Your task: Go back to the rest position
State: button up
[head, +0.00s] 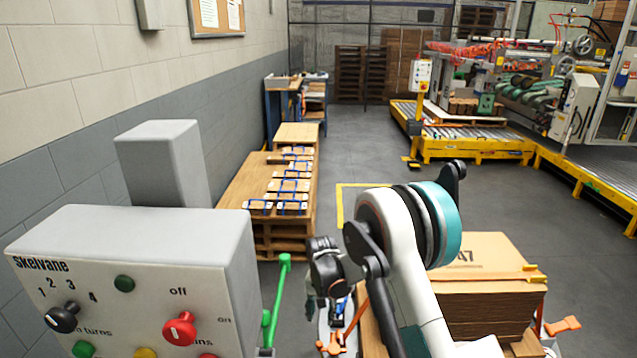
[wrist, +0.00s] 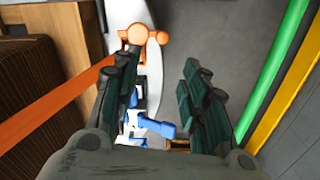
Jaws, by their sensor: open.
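My gripper (wrist: 163,105) is open in the wrist view, its two dark finger pads apart with nothing between them. It points down past a blue-handled tool (wrist: 155,127) and an orange part (wrist: 138,35) below it, apart from both as far as I can tell. In the head view my gripper (head: 318,290) hangs at the lower middle, left of my white arm, and its fingertips are small and partly unclear there.
A grey control box (head: 130,235) with knobs stands at the front left, a green bar (head: 275,305) beside it. Strapped cardboard (head: 490,290) is stacked at right. A pallet (head: 235,190) holds several blocks by the wall.

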jog(key=s+d+r+t, duration=0.1)
jog(key=s+d+r, duration=0.2)
jog(key=r, duration=0.6)
jog(key=s+d+r+n+t, duration=0.1)
jog(key=s+d+r, duration=0.3)
jog(key=r, duration=0.5)
jog(key=s+d+r+t, duration=0.1)
jog(key=s+d+r, duration=0.2)
jog(key=r, duration=0.6)
jog(key=s+d+r+t, duration=0.1)
jog(key=s+d+r, duration=0.1)
jog(key=s, duration=0.6)
jog(key=s+d+r+n+t, duration=0.1)
jog(key=s+d+r, duration=0.1)
jog(key=s+d, duration=0.2)
jog(key=s+d+r+t, duration=0.2)
jog(key=s+d, duration=0.1)
jog(key=s, duration=0.8)
jog(key=shift+s+r+n, duration=0.15)
jog(key=shift+s+n, duration=0.15)
jog(key=shift+n, duration=0.1)
jog(key=shift+d, duration=0.1)
